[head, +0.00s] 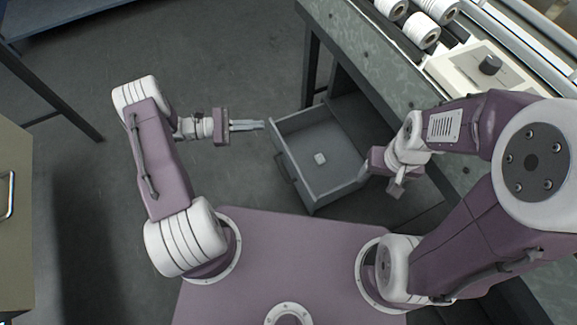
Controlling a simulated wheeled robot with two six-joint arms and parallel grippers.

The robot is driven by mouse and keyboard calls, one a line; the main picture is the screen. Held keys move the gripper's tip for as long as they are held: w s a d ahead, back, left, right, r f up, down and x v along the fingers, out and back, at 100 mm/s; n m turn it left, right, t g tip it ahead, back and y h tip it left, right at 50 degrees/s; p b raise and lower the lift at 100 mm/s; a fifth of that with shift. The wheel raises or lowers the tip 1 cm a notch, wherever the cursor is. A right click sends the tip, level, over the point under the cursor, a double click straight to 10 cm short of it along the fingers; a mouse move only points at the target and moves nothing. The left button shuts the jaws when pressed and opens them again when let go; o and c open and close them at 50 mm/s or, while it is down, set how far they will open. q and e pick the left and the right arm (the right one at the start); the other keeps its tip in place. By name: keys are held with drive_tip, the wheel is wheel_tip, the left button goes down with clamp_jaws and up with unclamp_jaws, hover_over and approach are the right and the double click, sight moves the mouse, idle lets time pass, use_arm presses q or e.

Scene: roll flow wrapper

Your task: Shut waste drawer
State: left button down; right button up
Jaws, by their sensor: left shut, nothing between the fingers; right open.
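The waste drawer (325,185) is a grey open-topped box pulled out from under the worktable. A small white piece (320,158) lies on its floor. The drawer's front panel (289,176) faces left and has a dark handle (284,167). My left gripper (262,125) is shut and empty, with its tips just left of the drawer's far front corner; I cannot tell if they touch it. My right gripper (396,190) is open, to the right of the drawer near its near side wall. Its fingers are partly hidden by the wrist.
The worktable (362,60) stands above the drawer, with white rolls (421,30) and a control box with a black knob (490,64) on it. A cabinet (15,200) stands at the left edge. The floor (230,60) left of the drawer is clear.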

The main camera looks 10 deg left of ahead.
use_arm(q)
wheel_tip(320, 180, down, 13)
drive_tip(key=a+n+t+b, duration=0.2)
drive_tip(key=a+n+b, duration=0.1)
drive_tip(key=b, duration=0.1)
drive_tip(key=n+t+y+b, duration=0.1)
drive_tip(key=n+t+b, duration=0.25)
drive_tip(key=b, duration=0.25)
approach(288, 155)
drive_tip(key=shift+n, duration=0.25)
drive_tip(key=b+x, duration=0.5)
drive_tip(key=x, duration=0.1)
drive_tip(key=shift+s+d+r+b, duration=0.1)
drive_tip(key=shift+r+b, duration=0.05)
drive_tip(key=shift+b, duration=0.15)
drive_tip(key=shift+w+d+r, duration=0.15)
drive_tip(key=shift+w+d, duration=0.05)
drive_tip(key=shift+d, duration=0.1)
use_arm(e)
wheel_tip(288, 155, down, 20)
drive_tip(key=shift+w+d+r, duration=0.15)
drive_tip(key=shift+w+d, duration=0.1)
drive_tip(key=shift+w, duration=0.1)
